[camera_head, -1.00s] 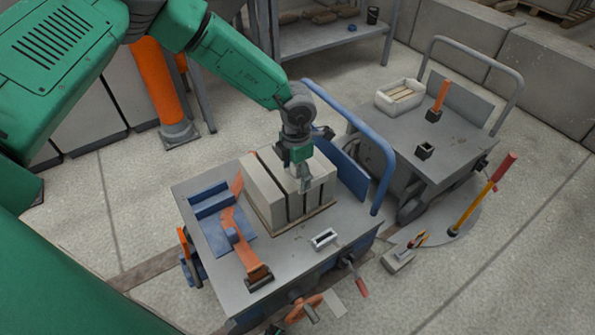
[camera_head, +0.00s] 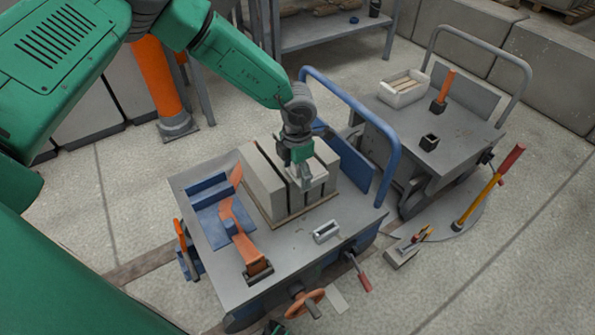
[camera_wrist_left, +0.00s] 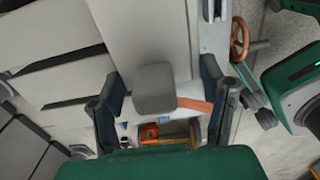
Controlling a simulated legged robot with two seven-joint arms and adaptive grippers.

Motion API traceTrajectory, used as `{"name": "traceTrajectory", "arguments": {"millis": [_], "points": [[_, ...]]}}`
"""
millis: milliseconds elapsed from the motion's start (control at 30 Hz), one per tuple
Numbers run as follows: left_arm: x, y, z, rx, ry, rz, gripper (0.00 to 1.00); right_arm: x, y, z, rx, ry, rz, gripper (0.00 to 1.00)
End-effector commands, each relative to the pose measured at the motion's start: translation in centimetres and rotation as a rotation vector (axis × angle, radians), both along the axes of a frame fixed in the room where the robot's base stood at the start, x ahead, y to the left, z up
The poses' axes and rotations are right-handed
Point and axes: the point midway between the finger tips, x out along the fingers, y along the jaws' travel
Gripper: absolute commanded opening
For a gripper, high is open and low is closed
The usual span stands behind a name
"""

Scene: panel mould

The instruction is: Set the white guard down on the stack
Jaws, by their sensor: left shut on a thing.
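The stack (camera_head: 262,184) is a row of upright grey blocks on a thin board on the grey cart top. My left gripper (camera_head: 304,178) points down over the right end of the stack, shut on the white guard (camera_head: 319,174). The guard is a small pale piece, partly hidden by the fingers. It is low over the blocks; whether it touches them I cannot tell. In the left wrist view the fingers (camera_wrist_left: 162,100) stand either side of a pale surface. A dark green part at the head view's bottom edge appears to be my right arm's; its fingers are not clear.
A blue handrail (camera_head: 350,105) rises behind. A second cart (camera_head: 455,145) with a white bin (camera_head: 403,88) stands right.

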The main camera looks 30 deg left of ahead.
Motion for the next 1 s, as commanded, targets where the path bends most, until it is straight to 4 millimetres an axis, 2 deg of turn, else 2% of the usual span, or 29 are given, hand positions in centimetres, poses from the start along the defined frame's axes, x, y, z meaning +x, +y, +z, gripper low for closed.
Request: {"name": "traceTrajectory", "arguments": {"millis": [433,467,500,533,833,1000], "points": [[0.0,0.0,-0.9,-0.001,-0.001,0.000,0.33,0.0,0.0,-0.4,0.000,0.000,0.000,0.41],[0.0,0.0,-0.9,-0.001,-0.001,0.000,0.72,0.0,0.0,-0.4,0.000,0.000,0.000,0.41],[0.0,0.0,-0.9,-0.001,-0.001,0.000,0.86,0.0,0.0,-0.3,0.000,0.000,0.000,0.41],[0.0,0.0,-0.9,-0.001,-0.001,0.000,0.89,0.0,0.0,-0.3,0.000,0.000,0.000,0.41],[0.0,0.0,-0.7,-0.001,-0.001,0.000,0.89,-0.2,0.0,-0.3,0.000,-0.002,0.000,0.41],[0.1,0.0,1.5,-0.002,-0.003,0.000,0.89,-0.2,0.0,-0.3,0.000,-0.003,0.000,0.41]]}}
